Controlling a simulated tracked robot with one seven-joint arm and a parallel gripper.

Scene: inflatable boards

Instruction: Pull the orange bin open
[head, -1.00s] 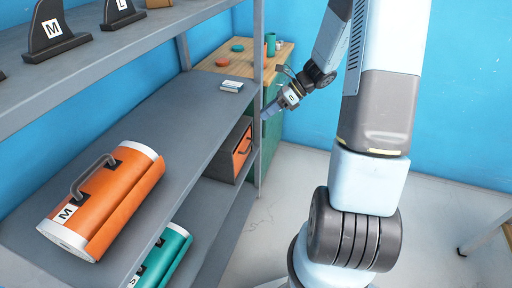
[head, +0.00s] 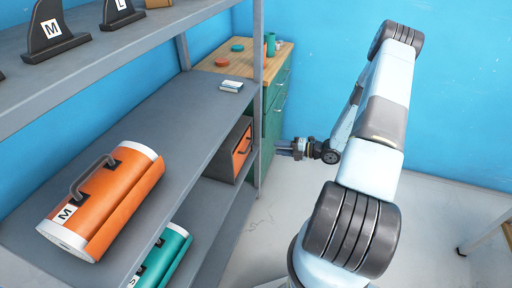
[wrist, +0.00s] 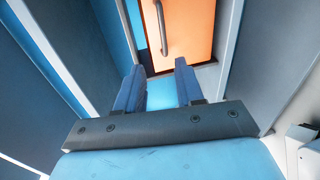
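The orange bin (head: 242,147) has an orange front with a dark bar handle. It sits in a dark grey housing under the middle shelf board, near the shelf's right post. In the wrist view its orange front (wrist: 192,38) and dark handle (wrist: 161,28) are at the top, ahead of my fingers. My gripper (head: 279,148) is to the right of the bin front in the head view, apart from it, and points towards the shelf. In the wrist view my gripper (wrist: 158,84) is open, with nothing between its two fingers. The bin's inside is hidden.
A grey shelf (head: 160,120) holds an orange rolled board (head: 110,200) marked M and a teal roll (head: 165,258) below. The shelf's right post (head: 258,95) stands close to the bin. Behind is a green cabinet (head: 273,110) with a wooden top.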

